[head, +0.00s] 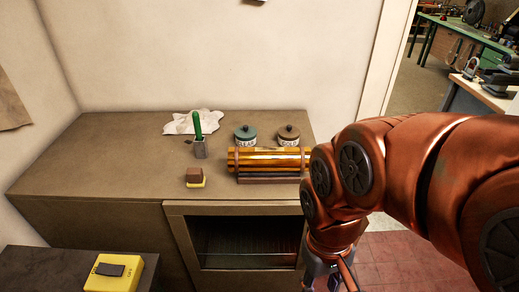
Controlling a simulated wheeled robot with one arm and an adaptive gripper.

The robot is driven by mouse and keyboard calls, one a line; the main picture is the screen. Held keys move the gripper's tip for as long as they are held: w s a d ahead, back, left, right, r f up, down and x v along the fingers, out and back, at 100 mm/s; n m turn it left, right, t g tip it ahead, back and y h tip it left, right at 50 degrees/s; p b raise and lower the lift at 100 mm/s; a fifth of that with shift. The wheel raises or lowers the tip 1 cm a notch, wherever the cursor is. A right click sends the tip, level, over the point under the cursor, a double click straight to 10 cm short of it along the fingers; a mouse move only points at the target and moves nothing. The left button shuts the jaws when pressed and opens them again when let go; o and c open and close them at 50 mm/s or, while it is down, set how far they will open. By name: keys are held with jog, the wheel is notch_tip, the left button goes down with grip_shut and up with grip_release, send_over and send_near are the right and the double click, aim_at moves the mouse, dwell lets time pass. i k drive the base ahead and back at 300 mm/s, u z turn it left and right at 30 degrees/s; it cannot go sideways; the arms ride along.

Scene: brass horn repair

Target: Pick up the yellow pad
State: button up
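A small block with a brown top and a yellow lower layer (196,185) sits on the front part of the brown cabinet top (100,160). The yellow layer looks like a pad, with the brown part (194,174) on it. My gripper (335,282) is at the bottom edge of the head view, right of and nearer than the block, in front of the cabinet. It is well apart from the block. Its fingertips are cut off by the frame, so its opening does not show.
Brass tubes (265,160) lie in a dark rack right of the block. Behind are a metal cup (200,149) with a green-handled tool, two lidded jars (245,135) (288,136) and a crumpled cloth (195,121). A yellow switch box (108,283) is at lower left.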

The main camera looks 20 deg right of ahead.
aim_at(196, 177)
jog(key=k, duration=0.5)
jog(key=z, duration=1.05)
jog(key=i, duration=1.2)
jog(key=u, duration=3.6)
